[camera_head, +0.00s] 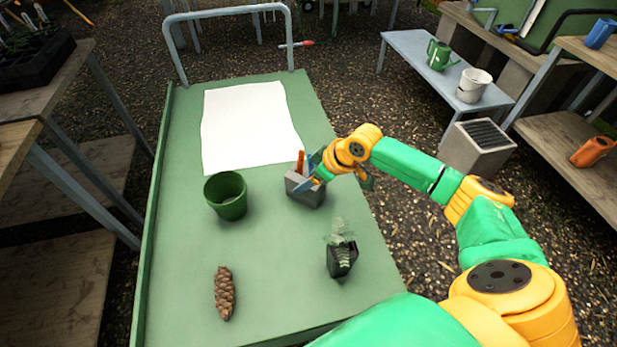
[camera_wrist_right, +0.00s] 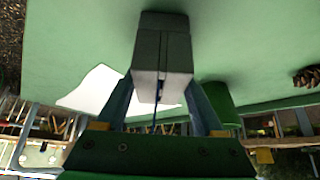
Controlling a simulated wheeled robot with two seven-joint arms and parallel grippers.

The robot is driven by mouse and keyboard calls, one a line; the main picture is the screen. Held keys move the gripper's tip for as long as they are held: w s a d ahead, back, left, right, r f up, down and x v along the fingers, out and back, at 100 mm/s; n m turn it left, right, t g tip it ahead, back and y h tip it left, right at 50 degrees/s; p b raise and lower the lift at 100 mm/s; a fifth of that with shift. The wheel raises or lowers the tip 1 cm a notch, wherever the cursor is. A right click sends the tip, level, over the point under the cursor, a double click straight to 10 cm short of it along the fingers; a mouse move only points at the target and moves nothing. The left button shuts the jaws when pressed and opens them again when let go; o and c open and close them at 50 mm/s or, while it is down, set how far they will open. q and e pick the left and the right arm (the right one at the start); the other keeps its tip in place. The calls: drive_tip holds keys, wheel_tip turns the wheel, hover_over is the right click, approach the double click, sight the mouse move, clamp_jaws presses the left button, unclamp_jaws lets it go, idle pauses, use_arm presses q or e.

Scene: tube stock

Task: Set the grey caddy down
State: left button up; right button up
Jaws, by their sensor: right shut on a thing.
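The grey caddy (camera_head: 302,193) is a small box with orange and blue sticks standing up in it. It is at the right part of the green table top (camera_head: 270,265), near the table's right edge. My right gripper (camera_head: 318,178) is shut on the caddy; its arm comes in from the right. In the right wrist view the caddy (camera_wrist_right: 162,50) sits between the two fingers of the right gripper (camera_wrist_right: 160,88). I cannot tell whether its base touches the table or hangs just above it. My left gripper is not in view.
A white sheet (camera_head: 248,122) lies behind the caddy. A green pot (camera_head: 228,208) stands to its left. A small black pot with a plant (camera_head: 342,260) is in front, and a pine cone (camera_head: 224,293) lies at the front left. The table centre is clear.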

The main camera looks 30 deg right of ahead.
drive_tip(key=o, duration=1.4)
drive_tip(key=shift+s+d+r, duration=0.1)
drive_tip(key=shift+r, duration=0.25)
drive_tip(key=p+v, duration=0.1)
drive_tip(key=v, duration=1)
drive_tip(key=shift+r, duration=0.15)
drive_tip(key=shift+s+d, duration=0.1)
